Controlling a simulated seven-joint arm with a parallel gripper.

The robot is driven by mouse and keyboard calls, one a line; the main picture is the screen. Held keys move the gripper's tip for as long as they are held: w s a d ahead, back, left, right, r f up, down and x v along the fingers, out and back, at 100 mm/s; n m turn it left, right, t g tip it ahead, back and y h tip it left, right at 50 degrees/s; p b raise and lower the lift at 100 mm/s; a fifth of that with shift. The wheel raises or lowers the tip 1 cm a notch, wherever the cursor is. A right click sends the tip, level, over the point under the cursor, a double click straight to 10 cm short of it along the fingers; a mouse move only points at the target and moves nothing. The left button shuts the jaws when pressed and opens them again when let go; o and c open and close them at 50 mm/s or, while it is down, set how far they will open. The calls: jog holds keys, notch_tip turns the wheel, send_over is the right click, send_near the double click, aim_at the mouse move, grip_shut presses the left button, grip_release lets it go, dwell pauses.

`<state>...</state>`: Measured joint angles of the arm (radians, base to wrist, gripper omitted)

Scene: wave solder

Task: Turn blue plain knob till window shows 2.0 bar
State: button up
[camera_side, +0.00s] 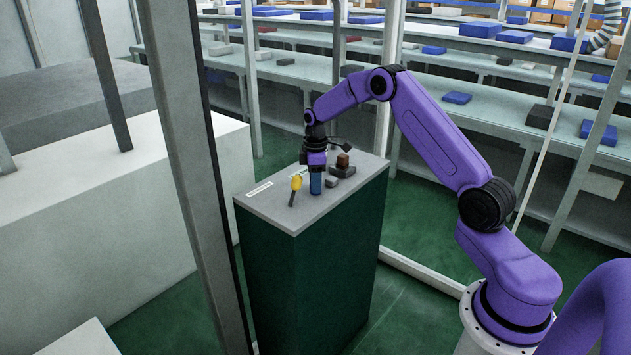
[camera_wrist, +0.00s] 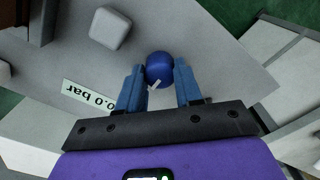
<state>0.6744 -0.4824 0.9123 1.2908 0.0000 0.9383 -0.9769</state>
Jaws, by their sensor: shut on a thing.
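The blue plain knob (camera_wrist: 159,68) is round with a pale pointer mark and stands on the grey top of the cabinet. My gripper (camera_wrist: 156,82) is around it from above, one blue finger on each side, shut on it. In the side view my gripper (camera_side: 316,170) points straight down over the blue knob (camera_side: 316,188). The window label (camera_wrist: 92,98) appears upside down in the wrist view and reads 0.0 bar. In the side view a pale label (camera_side: 260,189) lies at the left of the cabinet top, too small to read.
A grey rounded block (camera_side: 331,181) and a dark block with a brown top (camera_side: 342,167) stand to the right. The green cabinet (camera_side: 300,290) has a grey top with free room at its front. A grey post (camera_side: 185,150) stands left.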

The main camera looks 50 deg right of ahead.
jog(key=shift+m, duration=0.3)
jog(key=m, duration=1.9)
dwell(0.5)
jog(key=o, duration=1)
jog(key=shift+o, duration=0.2)
